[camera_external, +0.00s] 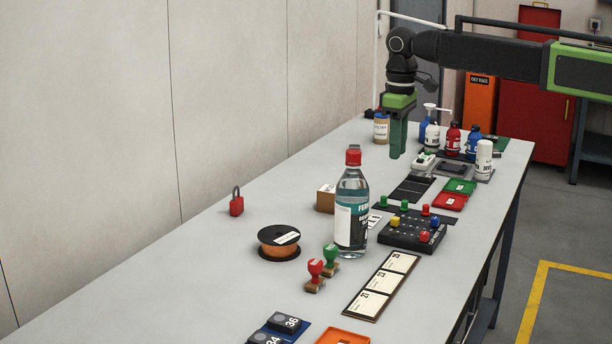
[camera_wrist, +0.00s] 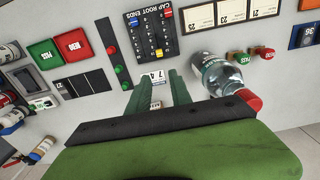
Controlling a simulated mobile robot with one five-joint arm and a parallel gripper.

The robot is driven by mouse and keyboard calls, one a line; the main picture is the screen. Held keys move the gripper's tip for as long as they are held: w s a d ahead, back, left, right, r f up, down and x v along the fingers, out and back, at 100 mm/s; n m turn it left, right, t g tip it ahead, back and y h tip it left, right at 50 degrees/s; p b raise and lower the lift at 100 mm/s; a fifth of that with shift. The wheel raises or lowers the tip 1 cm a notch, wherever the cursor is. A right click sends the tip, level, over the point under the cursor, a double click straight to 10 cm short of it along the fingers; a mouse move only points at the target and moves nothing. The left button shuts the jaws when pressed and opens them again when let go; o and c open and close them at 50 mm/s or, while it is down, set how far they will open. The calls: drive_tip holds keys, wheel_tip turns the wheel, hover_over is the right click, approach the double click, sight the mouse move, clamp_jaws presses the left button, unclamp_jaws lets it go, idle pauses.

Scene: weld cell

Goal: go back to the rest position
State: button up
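My gripper (camera_external: 397,150) hangs fingers-down above the far half of the grey table (camera_external: 215,262), with nothing in it. In the wrist view the two green fingers of my gripper (camera_wrist: 157,82) stand apart with a gap between them. A card with numbers and part of a brown box show on the table beyond that gap. The arm reaches in from the upper right in the external view and bends down at the wrist.
A clear bottle with a red cap (camera_external: 352,205) stands upright mid-table, nearer the camera than my gripper. A button box (camera_external: 412,232), red tray (camera_external: 450,202) and several small bottles, including a white one (camera_external: 483,160), stand right. The left table side around the padlock (camera_external: 236,206) is fairly clear.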

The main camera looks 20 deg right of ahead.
drive_tip(key=w+d+f+m+b, duration=0.2)
drive_tip(key=w+d+f+b, duration=0.1)
drive_tip(key=d, duration=0.6)
drive_tip(key=w+d+f+m+b, duration=0.1)
drive_tip(key=w+d+f+b, duration=0.1)
drive_tip(key=d, duration=0.8)
drive_tip(key=w+d+f+m+b, duration=0.2)
drive_tip(key=w+d+f+b, duration=0.1)
drive_tip(key=d, duration=0.6)
drive_tip(key=s+d+f+m+b, duration=0.1)
drive_tip(key=s+d+m, duration=0.1)
drive_tip(key=s+d, duration=0.3)
drive_tip(key=s+d+f+m+b, duration=0.2)
drive_tip(key=s+d, duration=0.4)
drive_tip(key=d, duration=0.7)
drive_tip(key=shift+d+f, duration=0.15)
drive_tip(key=shift+d, duration=0.15)
